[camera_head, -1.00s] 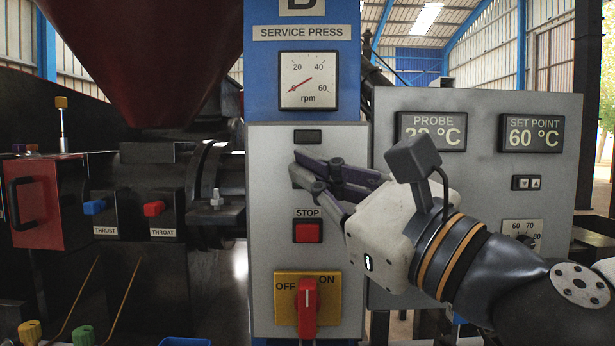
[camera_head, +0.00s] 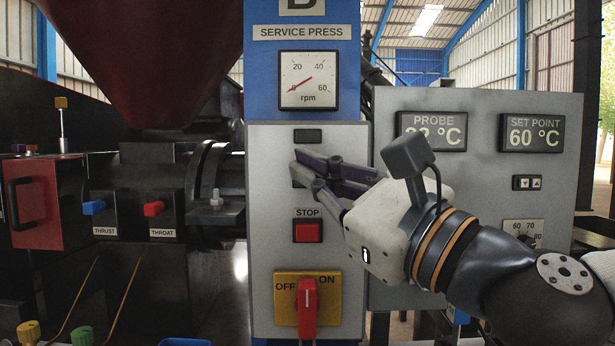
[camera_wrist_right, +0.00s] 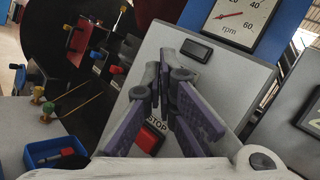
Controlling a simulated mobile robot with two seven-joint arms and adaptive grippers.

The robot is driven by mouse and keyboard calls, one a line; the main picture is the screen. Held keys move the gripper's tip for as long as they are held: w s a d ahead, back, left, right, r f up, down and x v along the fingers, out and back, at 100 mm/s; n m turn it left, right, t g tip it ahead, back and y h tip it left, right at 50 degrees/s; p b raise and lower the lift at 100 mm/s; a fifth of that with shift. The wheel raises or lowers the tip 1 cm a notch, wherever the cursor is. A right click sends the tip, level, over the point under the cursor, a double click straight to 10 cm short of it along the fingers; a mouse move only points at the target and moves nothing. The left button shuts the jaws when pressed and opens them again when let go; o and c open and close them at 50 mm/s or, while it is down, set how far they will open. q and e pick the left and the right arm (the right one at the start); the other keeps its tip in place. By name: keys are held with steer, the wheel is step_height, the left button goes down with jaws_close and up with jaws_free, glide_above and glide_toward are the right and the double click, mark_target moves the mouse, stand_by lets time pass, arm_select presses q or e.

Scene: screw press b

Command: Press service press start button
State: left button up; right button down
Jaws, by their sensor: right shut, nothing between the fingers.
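The service press panel (camera_head: 262,215) is a grey plate below the rpm gauge. My right gripper (camera_head: 300,164) reaches in from the right, with its purple fingers shut and empty. Its fingertips are at the panel between the small dark window (camera_head: 307,136) and the red stop button (camera_head: 308,232). They cover most of the spot where the start button would be; only a small dark green patch shows beside them. I cannot tell whether the tips touch. The right wrist view shows the closed fingers (camera_wrist_right: 164,68) above the stop button (camera_wrist_right: 150,138). My left gripper is out of view.
The rpm gauge (camera_head: 307,80) reads about zero. The red rotary switch (camera_head: 307,308) sits low on the panel. A grey temperature box (camera_head: 470,190) stands right, behind my arm. Blue and red levers (camera_head: 154,209) are at left.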

steer(key=shift+w, duration=0.3)
steer(key=shift+s, duration=0.1)
stand_by(0.4)
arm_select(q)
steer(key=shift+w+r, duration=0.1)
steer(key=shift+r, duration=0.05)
arm_select(e)
steer(key=shift+s, duration=0.75)
